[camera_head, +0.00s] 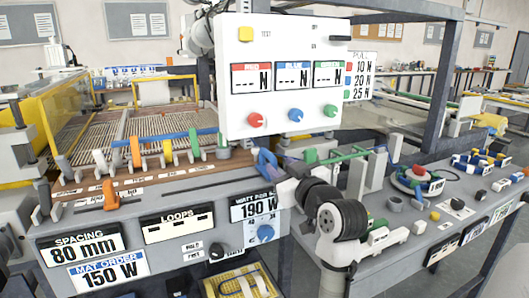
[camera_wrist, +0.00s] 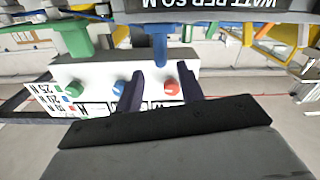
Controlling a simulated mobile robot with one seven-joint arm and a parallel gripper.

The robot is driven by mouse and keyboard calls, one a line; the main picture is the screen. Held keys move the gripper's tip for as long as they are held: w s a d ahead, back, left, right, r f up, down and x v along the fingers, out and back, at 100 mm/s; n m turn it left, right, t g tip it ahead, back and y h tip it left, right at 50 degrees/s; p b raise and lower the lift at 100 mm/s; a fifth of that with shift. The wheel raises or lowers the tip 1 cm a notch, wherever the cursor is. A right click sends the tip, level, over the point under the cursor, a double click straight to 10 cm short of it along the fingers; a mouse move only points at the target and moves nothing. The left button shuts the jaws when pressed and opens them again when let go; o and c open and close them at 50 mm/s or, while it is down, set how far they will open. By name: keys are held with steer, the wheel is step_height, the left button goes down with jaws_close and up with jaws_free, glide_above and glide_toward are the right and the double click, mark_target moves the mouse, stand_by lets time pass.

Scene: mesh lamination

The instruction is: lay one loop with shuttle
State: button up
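My gripper (camera_head: 265,160) is right of the mesh bed, just below the white control box. In the wrist view my gripper (camera_wrist: 161,78) has two dark fingers spread apart, with nothing clearly held between them. A blue post (camera_wrist: 160,46) shows beyond the fingertips; I cannot tell whether it is near them. The mesh bed (camera_head: 112,135) has pale strands and a brown front strip. A long blue bar (camera_head: 185,136) lies across its front, among coloured pegs. An orange piece (camera_head: 110,196) stands on the front ledge. I cannot tell which piece is the shuttle.
The white control box (camera_head: 284,78) with red, blue and green knobs hangs over the bed's right side; it shows inverted in the wrist view (camera_wrist: 150,70). The front panel reads spacing 80 mm (camera_head: 82,246). A yellow tray (camera_head: 240,285) sits below. Small parts crowd the right bench (camera_head: 400,215).

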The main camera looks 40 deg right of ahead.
mark_target(267, 154)
steer(key=p+x, duration=0.2)
steer(key=x, duration=0.7)
steer(key=shift+a, duration=0.1)
jaws_close()
